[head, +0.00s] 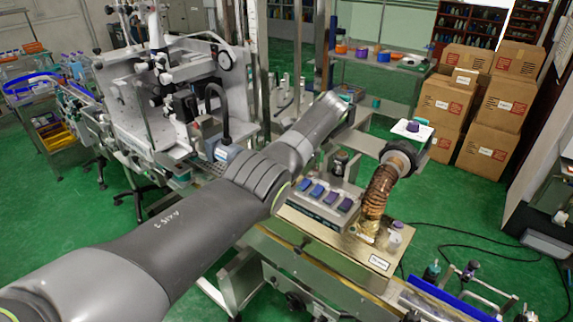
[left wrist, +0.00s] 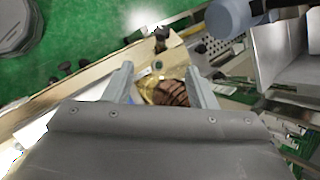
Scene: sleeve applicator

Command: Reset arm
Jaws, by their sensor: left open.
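My left arm (head: 190,240) reaches in from the lower left of the head view, across the machine area. It bends near the centre and extends up and away to the right. In the left wrist view my left gripper (left wrist: 160,78) is open, with its two grey fingers spread apart. A brown ribbed coil (left wrist: 168,93) shows in the gap between the fingers. I cannot tell how far it is from the fingertips. In the head view the brown coil (head: 377,192) stands tilted above the bench top. My left gripper's fingers are not clear in the head view. My right gripper is not in view.
A control box (head: 320,205) with blue and purple buttons sits beside the coil on the bench (head: 340,247). A white and grey machine (head: 165,90) stands at the left. Cardboard boxes (head: 505,100) are stacked at the back right. Black cables lie on the green floor at the right.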

